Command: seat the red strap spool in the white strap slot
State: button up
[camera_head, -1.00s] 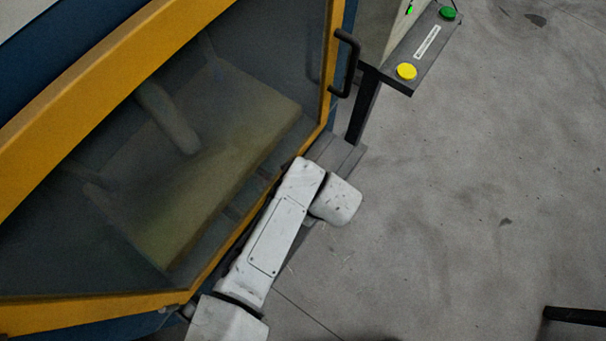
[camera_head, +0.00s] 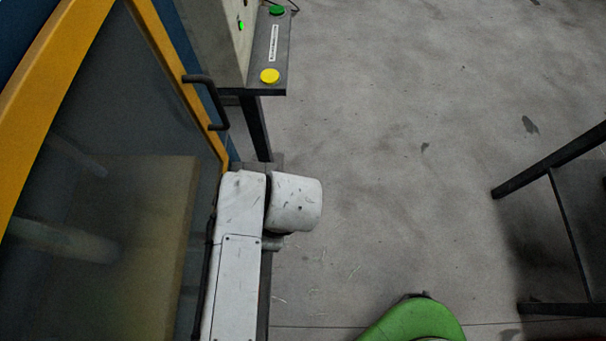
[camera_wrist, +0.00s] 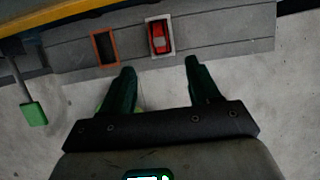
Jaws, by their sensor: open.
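The red strap spool (camera_wrist: 160,37) shows in the wrist view, lying inside the white-rimmed strap slot (camera_wrist: 151,55) on a grey ledge. Part of the white rim shows around it; I cannot tell how deep it sits. My gripper (camera_wrist: 160,66) has two dark green fingers, spread apart with nothing between them. Its fingertips point at the ledge's near edge, just short of the white slot, one to either side of it. In the head view the spool, the slot and my gripper's fingers cannot be made out.
An orange-rimmed slot (camera_wrist: 105,47), empty, is left of the white one. In the head view, a yellow-framed machine door (camera_head: 190,95), a button panel (camera_head: 270,45) and a dark metal frame (camera_head: 560,160) flank open floor.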

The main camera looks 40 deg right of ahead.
jog(key=s+d+f+n+g+h, duration=0.1)
jog(key=s+d+f+n+g, duration=0.1)
jog(key=s+d+f+n, duration=0.5)
jog(key=s+d+f+n+g+h, duration=0.15)
jog(key=s+n, duration=0.25)
jog(key=s, duration=0.7)
jog(key=d+n, duration=0.6)
jog(key=d, duration=0.3)
jog(key=w+d+r+n+t+h, duration=0.1)
jog(key=w+d+r+n+t, duration=0.1)
jog(key=w+d+r+n, duration=0.3)
jog(key=w+d+n, duration=0.1)
jog(key=w+n, duration=0.1)
jog(key=n, duration=0.1)
jog(key=shift+r, duration=0.2)
